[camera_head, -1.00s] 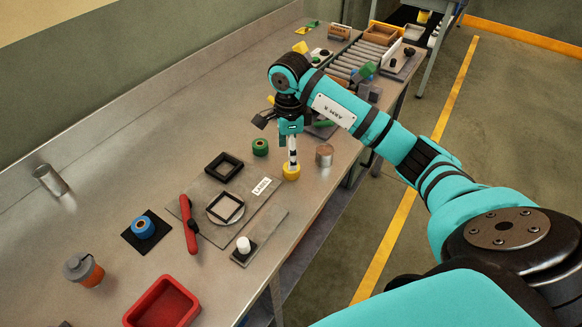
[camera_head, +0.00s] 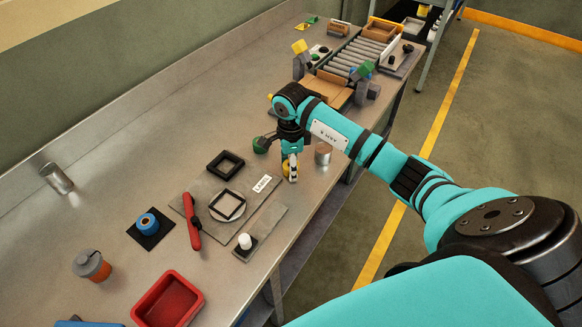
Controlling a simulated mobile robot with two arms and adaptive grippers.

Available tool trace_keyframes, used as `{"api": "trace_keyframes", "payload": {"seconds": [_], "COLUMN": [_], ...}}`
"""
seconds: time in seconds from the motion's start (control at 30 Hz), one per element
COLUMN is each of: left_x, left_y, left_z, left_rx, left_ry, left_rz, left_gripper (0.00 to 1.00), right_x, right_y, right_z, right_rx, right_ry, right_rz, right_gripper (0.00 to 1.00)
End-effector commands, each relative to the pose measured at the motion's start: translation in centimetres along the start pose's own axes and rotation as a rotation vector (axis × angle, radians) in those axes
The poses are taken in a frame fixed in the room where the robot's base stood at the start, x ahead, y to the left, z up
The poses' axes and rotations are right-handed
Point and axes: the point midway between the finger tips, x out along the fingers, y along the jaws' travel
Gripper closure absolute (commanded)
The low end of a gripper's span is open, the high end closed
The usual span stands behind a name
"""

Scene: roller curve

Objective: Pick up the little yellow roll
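The little yellow roll (camera_head: 286,169) stands on the metal bench near its front edge, partly hidden by my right gripper. My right gripper (camera_head: 282,158) points down at it. One pale striped finger is in front of the roll and seems to overlap or touch it. A dark finger part reaches left toward the green roll (camera_head: 261,146), so the fingers look spread. I cannot tell if the roll sits between them. My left gripper is not in view.
A metal cylinder (camera_head: 323,153) stands close to the right of the gripper. A grey board with a black frame (camera_head: 225,164) and a red-handled tool (camera_head: 192,222) lies left. A roller conveyor (camera_head: 355,58) is behind.

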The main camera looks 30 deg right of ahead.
Motion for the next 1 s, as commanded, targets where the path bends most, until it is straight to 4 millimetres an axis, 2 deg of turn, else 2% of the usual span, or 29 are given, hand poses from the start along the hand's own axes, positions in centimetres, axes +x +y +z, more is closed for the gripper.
{"api": "trace_keyframes", "payload": {"seconds": [0.03, 0.2, 0.3, 0.67, 0.77, 0.9, 1.0], "left_x": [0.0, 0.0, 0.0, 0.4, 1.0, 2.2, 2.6], "left_y": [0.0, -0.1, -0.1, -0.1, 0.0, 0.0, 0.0], "left_z": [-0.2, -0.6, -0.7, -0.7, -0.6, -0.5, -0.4], "left_rx": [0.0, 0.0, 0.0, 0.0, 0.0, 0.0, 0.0], "left_ry": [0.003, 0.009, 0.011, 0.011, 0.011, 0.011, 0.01], "left_rz": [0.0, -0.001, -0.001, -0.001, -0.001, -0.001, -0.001], "left_gripper": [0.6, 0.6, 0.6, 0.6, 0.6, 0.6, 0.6], "right_x": [0.0, 0.0, -0.1, -0.6, -1.5, -3.6, -3.4], "right_y": [0.0, 0.0, 0.0, -0.1, -0.1, -0.2, 2.2], "right_z": [0.0, 0.0, 0.0, 0.0, 0.0, 0.0, -0.1], "right_rx": [0.0, 0.0, 0.0, 0.0, -0.001, -0.002, -0.006], "right_ry": [0.0, 0.0, 0.0, 0.0, 0.0, 0.0, 0.002], "right_rz": [0.0, 0.0, -0.001, -0.005, -0.005, -0.007, -0.002], "right_gripper": [0.57, 0.79, 0.89, 0.9, 0.9, 0.9, 0.9]}}
